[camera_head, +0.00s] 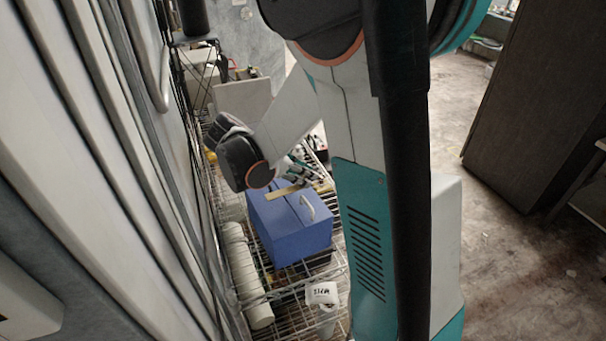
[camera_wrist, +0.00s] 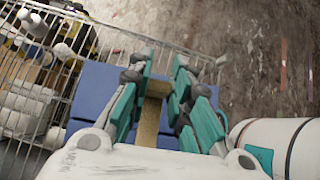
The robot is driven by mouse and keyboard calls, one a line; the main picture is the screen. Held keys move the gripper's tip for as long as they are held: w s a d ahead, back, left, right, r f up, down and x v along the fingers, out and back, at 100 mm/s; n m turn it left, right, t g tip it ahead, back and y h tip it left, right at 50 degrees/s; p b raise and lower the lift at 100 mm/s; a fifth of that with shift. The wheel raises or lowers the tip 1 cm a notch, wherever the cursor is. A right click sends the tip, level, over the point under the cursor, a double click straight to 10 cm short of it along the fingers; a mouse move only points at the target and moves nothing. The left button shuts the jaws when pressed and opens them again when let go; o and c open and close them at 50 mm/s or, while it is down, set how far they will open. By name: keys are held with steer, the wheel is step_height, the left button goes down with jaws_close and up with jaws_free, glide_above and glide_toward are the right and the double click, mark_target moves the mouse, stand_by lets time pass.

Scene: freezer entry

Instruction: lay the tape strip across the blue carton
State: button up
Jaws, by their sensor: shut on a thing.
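The blue carton (camera_head: 285,238) sits on a wire shelf, with a white handle (camera_head: 308,207) on its top. It shows as blue panels on both sides of my gripper in the wrist view (camera_wrist: 95,88). The tan tape strip (camera_head: 284,192) is at the far part of the carton's top in the head view. In the wrist view the strip (camera_wrist: 150,120) lies lengthwise between the teal fingers of my gripper (camera_wrist: 160,84), which is shut on it. I cannot tell whether the strip touches the carton. My arm partly hides the gripper in the head view.
The wire shelf (camera_head: 275,312) holds a row of white cylinders (camera_head: 243,270) left of the carton and a small labelled white container (camera_head: 321,293) in front. Pale boxes (camera_head: 240,103) stand farther back. A ribbed wall is close on the left; open floor (camera_head: 490,260) lies right.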

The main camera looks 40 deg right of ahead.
steer(key=shift+f+b, duration=1.35)
steer(key=shift+f, duration=0.15)
steer(key=o, duration=0.8)
steer(key=shift+c, duration=0.2)
steer(key=v, duration=1.2)
